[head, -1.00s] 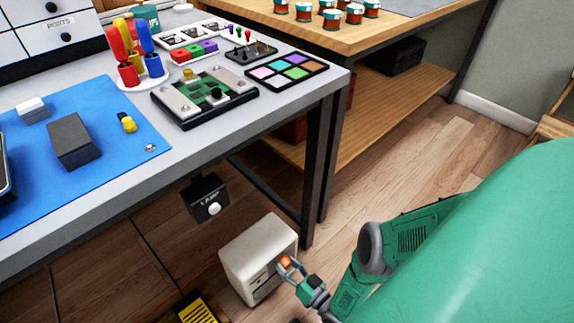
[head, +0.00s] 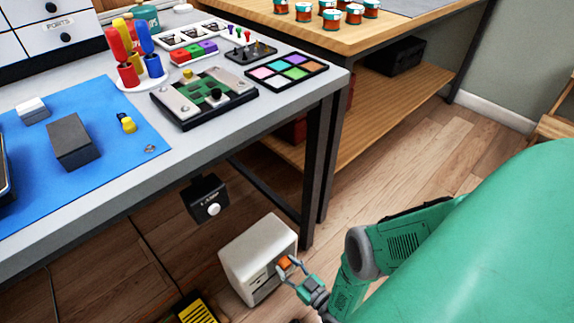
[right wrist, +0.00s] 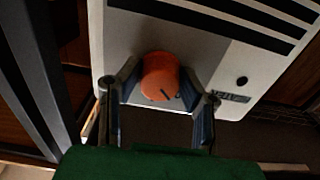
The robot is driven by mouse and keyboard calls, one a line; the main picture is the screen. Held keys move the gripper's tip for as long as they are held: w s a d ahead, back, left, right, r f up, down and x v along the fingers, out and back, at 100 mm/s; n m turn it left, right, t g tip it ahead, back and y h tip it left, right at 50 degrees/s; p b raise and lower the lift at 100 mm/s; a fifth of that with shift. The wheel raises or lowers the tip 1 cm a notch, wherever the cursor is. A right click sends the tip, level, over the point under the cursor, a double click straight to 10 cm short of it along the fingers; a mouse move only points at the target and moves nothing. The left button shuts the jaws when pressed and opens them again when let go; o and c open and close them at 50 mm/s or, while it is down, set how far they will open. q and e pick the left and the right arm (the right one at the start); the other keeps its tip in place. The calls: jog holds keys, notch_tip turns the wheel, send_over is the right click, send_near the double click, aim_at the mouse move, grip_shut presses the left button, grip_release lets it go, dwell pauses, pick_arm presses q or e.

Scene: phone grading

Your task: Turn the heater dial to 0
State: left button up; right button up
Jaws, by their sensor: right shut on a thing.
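The heater (head: 258,255) is a white box on the floor below the table's front right corner; it also shows in the right wrist view (right wrist: 205,55). Its orange dial (right wrist: 160,76) is on the front face and has a dark pointer line toward its lower edge. The dial shows small in the head view (head: 285,263). My right gripper (right wrist: 158,88) has one finger on each side of the dial and is shut on it. The scale marks around the dial are too hard to read. My left gripper is not in view.
The grey table (head: 200,140) with its dark leg (head: 313,180) stands close behind the heater. A black lamp switch box (head: 206,198) hangs under the table edge. A yellow and black object (head: 197,310) lies on the floor left of the heater.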

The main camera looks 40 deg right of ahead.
jog(key=shift+d, duration=0.1)
jog(key=o, duration=1.1)
jog(key=s, duration=1.2)
jog(key=shift+d+f, duration=0.1)
jog(key=shift+d, duration=0.3)
